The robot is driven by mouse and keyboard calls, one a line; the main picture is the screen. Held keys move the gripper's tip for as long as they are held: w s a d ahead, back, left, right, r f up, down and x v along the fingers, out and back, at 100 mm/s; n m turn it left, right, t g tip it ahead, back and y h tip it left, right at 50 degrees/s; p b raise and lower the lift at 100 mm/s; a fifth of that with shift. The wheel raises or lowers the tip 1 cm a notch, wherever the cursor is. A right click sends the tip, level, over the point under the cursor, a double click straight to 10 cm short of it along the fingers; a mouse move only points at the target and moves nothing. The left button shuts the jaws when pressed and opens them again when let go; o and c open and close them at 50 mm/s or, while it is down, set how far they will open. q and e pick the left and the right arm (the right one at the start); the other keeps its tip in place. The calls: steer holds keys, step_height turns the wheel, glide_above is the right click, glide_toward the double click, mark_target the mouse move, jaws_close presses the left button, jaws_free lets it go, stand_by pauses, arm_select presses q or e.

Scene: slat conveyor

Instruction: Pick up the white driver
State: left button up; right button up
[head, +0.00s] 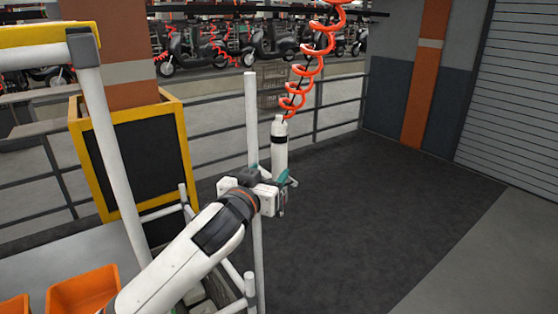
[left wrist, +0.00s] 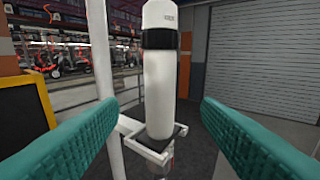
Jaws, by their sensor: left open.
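The white driver (head: 280,155) hangs upright from a coiled orange hose in the head view. It is a white cylinder with a black band near its top. In the left wrist view the driver (left wrist: 160,90) stands upright between the two teal fingers, with visible room on both sides. My left gripper (head: 283,183) is open at the lower part of the driver and partly covers its lower end. The left gripper's fingers (left wrist: 160,135) also show in the wrist view, apart. My right gripper is not in view.
A white post (head: 252,120) stands just left of the driver. A yellow-framed black board (head: 140,155) and an orange bin (head: 85,290) are at the left. A grey railing (head: 345,103) runs behind. The dark floor (head: 400,210) at the right is clear.

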mark_target(277, 163)
arm_select(q)
steer(key=p+x, duration=0.1)
steer(key=x, duration=0.3)
steer(key=shift+w+d, duration=0.15)
steer(key=shift+w, duration=0.1)
steer(key=p+x, duration=0.2)
steer(key=x, duration=0.2)
steer(key=shift+w+d+p, duration=0.15)
steer(key=shift+w+p, duration=0.15)
steer(key=shift+w+d+f, duration=0.1)
steer(key=shift+w, duration=0.2)
steer(key=c, duration=1.1)
jaws_close()
